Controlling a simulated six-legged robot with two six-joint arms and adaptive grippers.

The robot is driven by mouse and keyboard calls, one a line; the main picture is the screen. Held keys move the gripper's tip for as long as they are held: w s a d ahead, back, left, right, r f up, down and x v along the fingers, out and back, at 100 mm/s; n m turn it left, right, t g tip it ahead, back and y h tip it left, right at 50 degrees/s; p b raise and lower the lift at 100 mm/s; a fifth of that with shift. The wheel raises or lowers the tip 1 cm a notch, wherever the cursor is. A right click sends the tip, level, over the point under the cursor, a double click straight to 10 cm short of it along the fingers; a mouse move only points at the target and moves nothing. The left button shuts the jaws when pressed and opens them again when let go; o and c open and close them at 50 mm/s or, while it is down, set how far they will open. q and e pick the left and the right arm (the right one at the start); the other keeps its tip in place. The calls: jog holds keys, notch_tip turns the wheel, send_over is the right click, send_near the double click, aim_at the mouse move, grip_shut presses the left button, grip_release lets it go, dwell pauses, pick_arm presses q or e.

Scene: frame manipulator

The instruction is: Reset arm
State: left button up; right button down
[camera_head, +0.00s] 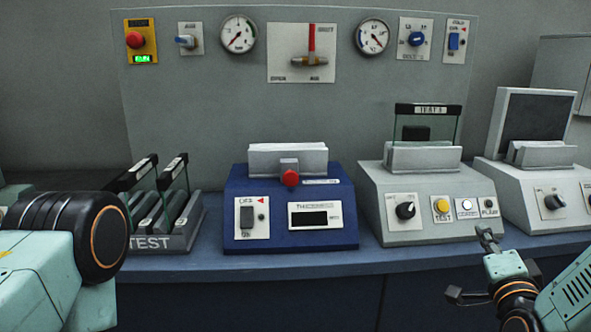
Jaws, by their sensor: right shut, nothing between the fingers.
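My right gripper (487,238) shows at the lower right, at the end of its light teal arm. Its fingers are shut with nothing between them. It is in front of the bench edge, below the buttons of the grey test device (387,232); I cannot tell whether it touches the bench. My left arm fills the lower left with a large black joint and a teal link. My left gripper is out of view.
A blue device (340,210) with a red knob stands mid-bench. A TEST rack (180,243) with glass panels is partly behind my left arm. Another grey device (515,212) stands at right. A wall panel (200,85) carries gauges and switches. The bench front edge (300,270) is clear.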

jog(key=s+a+f+n+g+y, duration=0.1)
jog(key=s+a+f+n+g, duration=0.25)
jog(key=f, duration=0.35)
jog(key=s+a+f+n+g+y, duration=0.2)
jog(key=s+f+n+g, duration=0.15)
jog(key=f, duration=0.45)
jog(key=s+a+f+n+g+y, duration=0.1)
jog(key=s+a+f+n+g, duration=0.2)
jog(key=s+f, duration=0.3)
jog(key=s+a+f+n+g, duration=0.2)
jog(key=s+f+g, duration=0.2)
jog(key=s, duration=0.8)
jog(key=s+a+f+n+g, duration=0.2)
jog(key=s+f+n+g, duration=0.1)
jog(key=s+f, duration=0.6)
jog(key=s+g, duration=0.1)
jog(key=s, duration=0.3)
jog(key=shift+a+f+g, duration=0.15)
jog(key=shift+g, duration=0.25)
jog(key=shift+s, duration=0.15)
